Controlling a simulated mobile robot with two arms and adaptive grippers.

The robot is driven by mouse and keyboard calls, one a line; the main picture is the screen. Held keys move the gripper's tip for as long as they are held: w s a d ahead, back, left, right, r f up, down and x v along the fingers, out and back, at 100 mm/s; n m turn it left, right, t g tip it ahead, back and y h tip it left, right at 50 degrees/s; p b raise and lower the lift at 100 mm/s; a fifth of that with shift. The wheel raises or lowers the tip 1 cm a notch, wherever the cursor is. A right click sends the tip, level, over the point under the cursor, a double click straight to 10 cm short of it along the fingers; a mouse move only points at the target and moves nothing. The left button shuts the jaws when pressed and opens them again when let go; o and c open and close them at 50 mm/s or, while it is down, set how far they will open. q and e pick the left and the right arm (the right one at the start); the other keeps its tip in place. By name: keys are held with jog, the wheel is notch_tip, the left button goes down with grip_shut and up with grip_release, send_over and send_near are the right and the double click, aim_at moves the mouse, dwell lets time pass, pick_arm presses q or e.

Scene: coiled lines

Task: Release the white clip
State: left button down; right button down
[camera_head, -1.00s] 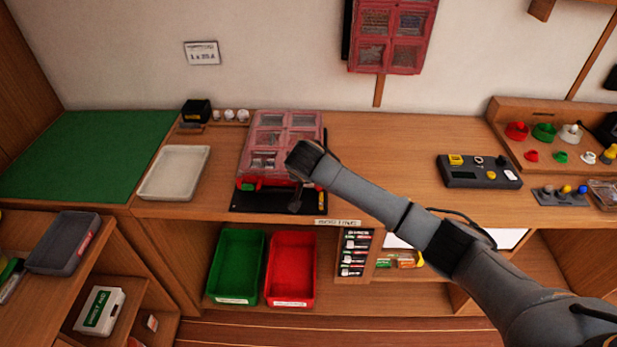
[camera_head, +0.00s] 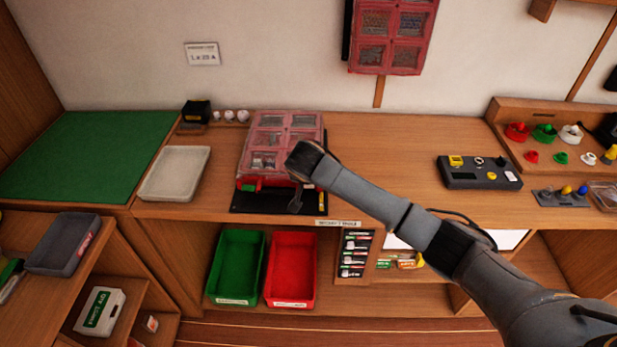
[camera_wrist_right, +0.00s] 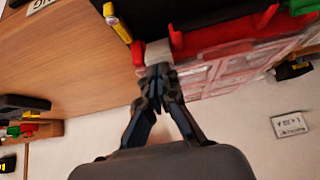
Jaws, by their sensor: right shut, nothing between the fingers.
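The clear-lidded red case (camera_head: 284,128) lies on a black mat (camera_head: 250,202). Its lid looks down over the compartments. In the right wrist view, a small white piece (camera_wrist_right: 157,50), which looks like the white clip, is at the front edge of the case, beside red parts. My right gripper (camera_wrist_right: 160,76) is shut and empty, with its fingertips close to that white piece; I cannot tell whether they touch it. In the head view my right gripper (camera_head: 295,202) is at the case's front right corner, and my arm hides the white clip. My left gripper is not in view.
A yellow item (camera_head: 322,201) lies right of the gripper on the mat. A white tray (camera_head: 174,173) stands left of the case. Green (camera_head: 236,232) and red (camera_head: 291,236) bins sit below the bench. The bench between the case and the dark control box (camera_head: 480,174) is largely clear.

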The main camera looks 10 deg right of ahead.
jog(key=shift+w+f, duration=0.1)
jog(key=shift+w, duration=0.1)
jog(key=shift+w+d+f+b, duration=0.2)
jog(key=shift+w+f+b, duration=0.1)
jog(key=shift+b, duration=0.2)
jog(key=shift+w, duration=0.2)
jog(key=shift+s+r, duration=0.15)
jog(key=shift+r, duration=0.1)
jog(key=v, duration=1.1)
jog(key=shift+r, duration=0.2)
jog(key=shift+s, duration=0.1)
